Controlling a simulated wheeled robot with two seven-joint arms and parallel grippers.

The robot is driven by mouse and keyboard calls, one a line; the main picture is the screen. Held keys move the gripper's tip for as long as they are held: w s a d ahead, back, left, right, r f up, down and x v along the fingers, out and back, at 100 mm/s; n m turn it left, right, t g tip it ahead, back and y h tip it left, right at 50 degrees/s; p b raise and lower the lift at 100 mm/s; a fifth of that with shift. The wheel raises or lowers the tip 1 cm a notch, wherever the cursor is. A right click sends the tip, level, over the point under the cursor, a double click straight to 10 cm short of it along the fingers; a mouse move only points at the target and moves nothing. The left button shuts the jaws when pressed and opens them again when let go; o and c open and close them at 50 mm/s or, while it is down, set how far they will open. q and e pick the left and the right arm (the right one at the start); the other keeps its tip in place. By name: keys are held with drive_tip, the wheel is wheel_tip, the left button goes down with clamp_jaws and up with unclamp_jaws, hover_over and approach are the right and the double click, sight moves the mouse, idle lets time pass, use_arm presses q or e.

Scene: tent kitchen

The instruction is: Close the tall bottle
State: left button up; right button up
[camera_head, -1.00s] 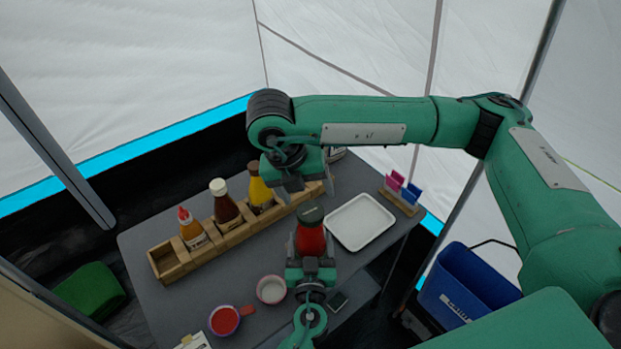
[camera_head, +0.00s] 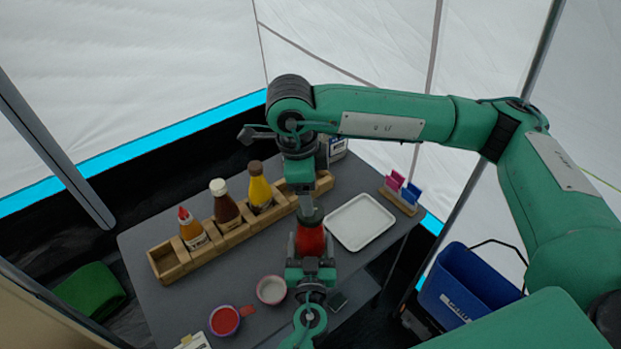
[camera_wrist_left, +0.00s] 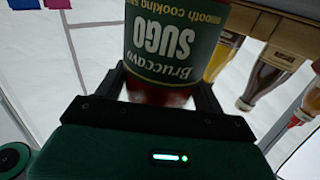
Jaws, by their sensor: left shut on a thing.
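The tall bottle, red with a green "SUGO" label, stands at the table's middle in the head view (camera_head: 310,240). Its label fills the top middle of the left wrist view (camera_wrist_left: 172,45). My left gripper (camera_head: 310,268) is shut on the bottle from the near side; its fingers flank the bottle in the wrist view. A dark green cap (camera_head: 311,215) shows at the bottle's top; how firmly it sits cannot be told. My right gripper (camera_head: 306,206) points down right above the cap. Its fingers are seen edge-on, so their opening and any contact are unclear.
A wooden rack (camera_head: 232,233) holding several sauce bottles stands behind left. A white tray (camera_head: 360,222) lies to the right. A white cup (camera_head: 271,290) and a red-filled cup (camera_head: 225,320) stand near the front. A small card holder (camera_head: 401,195) is at the far right.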

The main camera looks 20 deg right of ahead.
drive_tip(key=n, duration=0.4)
drive_tip(key=shift+d+r+n, duration=0.1)
drive_tip(key=shift+r+n, duration=0.1)
drive_tip(key=shift+n, duration=0.1)
drive_tip(key=n, duration=0.4)
drive_tip(key=shift+r+y, duration=0.2)
drive_tip(key=shift+y, duration=0.2)
drive_tip(key=n, duration=0.4)
drive_tip(key=shift+d+r+n, duration=0.1)
drive_tip(key=shift+r+n, duration=0.05)
drive_tip(key=shift+n, duration=0.25)
drive_tip(key=n, duration=0.3)
drive_tip(key=shift+r+n+y, duration=0.15)
drive_tip(key=shift+n+y, duration=0.15)
drive_tip(key=shift+y, duration=0.1)
drive_tip(key=shift+f, duration=4)
